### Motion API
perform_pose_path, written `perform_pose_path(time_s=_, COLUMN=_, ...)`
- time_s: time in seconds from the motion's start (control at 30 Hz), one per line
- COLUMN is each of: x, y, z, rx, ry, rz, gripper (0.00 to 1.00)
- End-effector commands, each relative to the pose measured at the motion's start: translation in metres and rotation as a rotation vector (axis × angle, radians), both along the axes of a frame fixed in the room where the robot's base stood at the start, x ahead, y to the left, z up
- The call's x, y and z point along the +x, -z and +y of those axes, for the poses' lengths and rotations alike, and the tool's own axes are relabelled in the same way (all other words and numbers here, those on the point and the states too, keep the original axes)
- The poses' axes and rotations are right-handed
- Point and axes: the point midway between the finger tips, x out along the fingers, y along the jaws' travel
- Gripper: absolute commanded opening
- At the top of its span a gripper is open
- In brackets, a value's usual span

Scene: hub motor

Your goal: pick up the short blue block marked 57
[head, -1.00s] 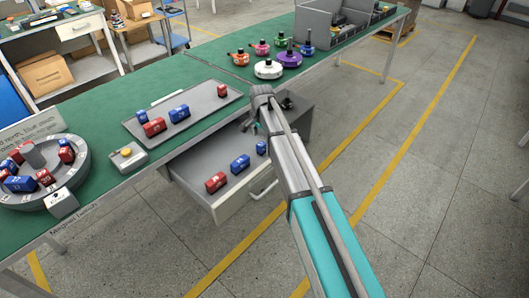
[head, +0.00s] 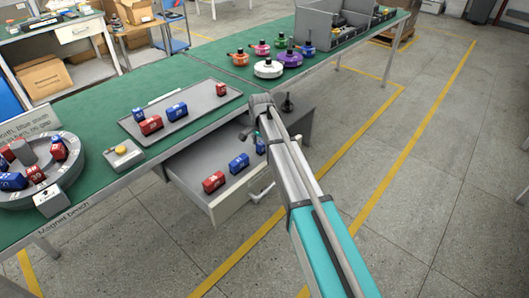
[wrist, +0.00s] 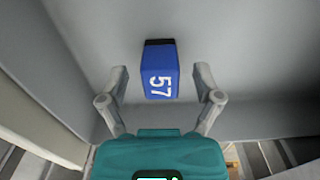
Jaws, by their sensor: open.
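The short blue block marked 57 (wrist: 159,72) lies in the open drawer, its white number facing up in the wrist view. In the head view a blue block (head: 261,146) by my gripper, partly hidden by it, appears to be the same one. My gripper (wrist: 160,82) is open, with one finger left and one right of the block and a visible gap on both sides. In the head view my gripper (head: 254,135) is over the drawer's far right part, its fingers mostly hidden.
The drawer (head: 226,207) also holds a red block (head: 213,182) and a longer blue block (head: 239,163). Above it, the green bench (head: 100,100) carries a tray (head: 190,121) with blocks and a round stator ring (head: 70,178). A drawer wall stands close beside my gripper in the wrist view.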

Motion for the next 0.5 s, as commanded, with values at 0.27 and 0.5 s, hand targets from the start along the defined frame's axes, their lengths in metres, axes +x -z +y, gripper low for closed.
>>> perform_pose_path(time_s=0.27, x=0.0000, y=-0.0002, z=0.0000, rx=0.000, ry=0.000, rz=0.000, gripper=0.83)
perform_pose_path(time_s=0.5, x=0.0000, y=-0.0001, z=-0.0001, rx=0.000, ry=0.000, rz=0.000, gripper=0.59)
